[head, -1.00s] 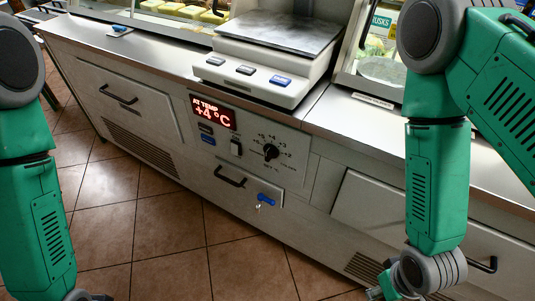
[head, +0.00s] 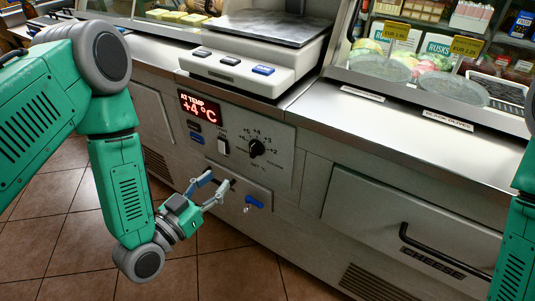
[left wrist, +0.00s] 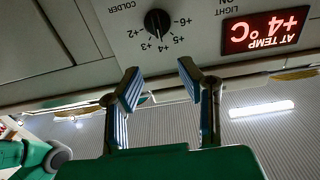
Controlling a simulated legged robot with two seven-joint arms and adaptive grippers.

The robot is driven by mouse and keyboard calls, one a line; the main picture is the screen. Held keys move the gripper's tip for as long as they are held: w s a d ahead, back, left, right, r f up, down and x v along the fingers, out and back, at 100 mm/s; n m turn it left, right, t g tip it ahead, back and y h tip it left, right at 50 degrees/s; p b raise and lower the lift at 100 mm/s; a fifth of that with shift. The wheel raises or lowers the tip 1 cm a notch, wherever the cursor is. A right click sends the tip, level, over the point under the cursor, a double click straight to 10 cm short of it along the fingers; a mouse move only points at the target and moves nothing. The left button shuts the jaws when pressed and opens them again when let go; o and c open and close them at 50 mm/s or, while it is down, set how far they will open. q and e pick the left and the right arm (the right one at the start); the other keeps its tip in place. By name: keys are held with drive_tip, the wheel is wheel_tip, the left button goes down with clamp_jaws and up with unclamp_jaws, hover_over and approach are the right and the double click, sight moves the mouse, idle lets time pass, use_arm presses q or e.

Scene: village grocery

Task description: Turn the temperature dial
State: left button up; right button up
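The temperature dial (head: 256,148) is a round black knob on the light panel of the counter front, ringed by numbers. It also shows upside down in the left wrist view (left wrist: 157,22), with its white mark seeming to point near +4. A red display (head: 206,109) reads AT TEMP +4°C. My right gripper is out of view.
A light switch (head: 223,147) sits between display and dial. A blue key (head: 254,202) sticks out below the dial. A scale (head: 240,72) stands on the counter above. Part of my right arm shows at the right edge. Tiled floor is clear in front.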

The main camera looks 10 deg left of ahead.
use_arm(q)
approach(252, 150)
drive_tip(key=w+a, duration=0.1)
drive_tip(key=x, duration=0.2)
drive_tip(key=d+b+x, duration=0.1)
drive_tip(key=x, duration=0.2)
drive_tip(key=b+x, duration=0.1)
drive_tip(key=x, duration=0.2)
drive_tip(key=shift+s+d+r, duration=0.1)
drive_tip(key=shift+s+d, duration=0.1)
drive_tip(key=shift+d, duration=0.05)
drive_tip(key=shift+w+a, duration=0.2)
drive_tip(key=shift+w, duration=0.15)
drive_tip(key=shift+w+a+b, duration=0.2)
drive_tip(key=shift+a+b, duration=0.1)
drive_tip(key=shift+a, duration=0.1)
drive_tip(key=shift+d, duration=0.65)
clamp_jaws()
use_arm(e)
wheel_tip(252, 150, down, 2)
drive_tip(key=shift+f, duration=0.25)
